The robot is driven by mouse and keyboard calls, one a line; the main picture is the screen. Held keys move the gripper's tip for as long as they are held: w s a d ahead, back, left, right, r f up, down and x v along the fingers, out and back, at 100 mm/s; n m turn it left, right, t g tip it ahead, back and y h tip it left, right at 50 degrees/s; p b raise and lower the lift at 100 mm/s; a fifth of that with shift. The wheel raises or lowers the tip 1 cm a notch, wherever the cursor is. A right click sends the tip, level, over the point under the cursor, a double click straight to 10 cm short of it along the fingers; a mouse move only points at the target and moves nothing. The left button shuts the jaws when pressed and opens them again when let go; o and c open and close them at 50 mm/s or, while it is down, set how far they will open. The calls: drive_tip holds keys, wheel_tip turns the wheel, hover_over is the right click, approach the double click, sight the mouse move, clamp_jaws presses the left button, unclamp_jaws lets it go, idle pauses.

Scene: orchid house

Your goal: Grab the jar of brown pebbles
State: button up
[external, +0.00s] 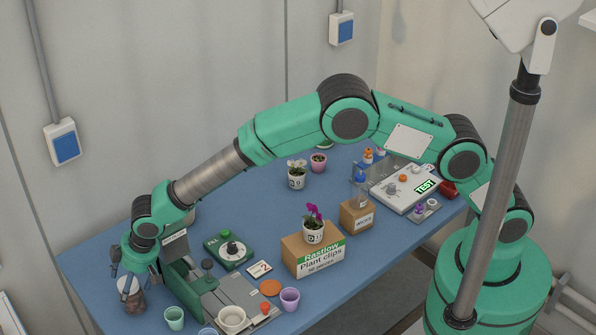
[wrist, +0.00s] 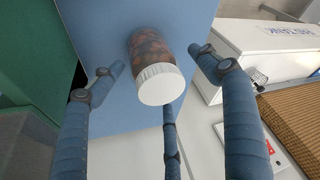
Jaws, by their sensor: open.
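The jar of brown pebbles (wrist: 152,50) is clear with a white lid (wrist: 160,84) and stands on the blue table. In the wrist view it lies between the spread fingers of my gripper (wrist: 160,75), which is open, with a visible gap on both sides of the jar. In the external view the jar (external: 132,298) is at the front left of the table, with my gripper (external: 128,280) over and around its top. The fingers partly hide the jar there, and contact cannot be told.
A grey and green machine (external: 225,300) stands close to the right of the jar. A cardboard box of plant clips (external: 312,258) bears a potted orchid. Cups (external: 174,318) stand near the front edge. The blue tabletop (external: 110,243) is bare behind the jar at the left.

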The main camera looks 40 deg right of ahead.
drive_tip(key=shift+w+a+f, duration=0.1)
drive_tip(key=shift+f, duration=0.1)
drive_tip(key=shift+c, duration=0.2)
drive_tip(key=c, duration=1.5)
drive_tip(key=shift+r, duration=0.1)
wheel_tip(320, 180, up, 18)
drive_tip(key=p, duration=0.3)
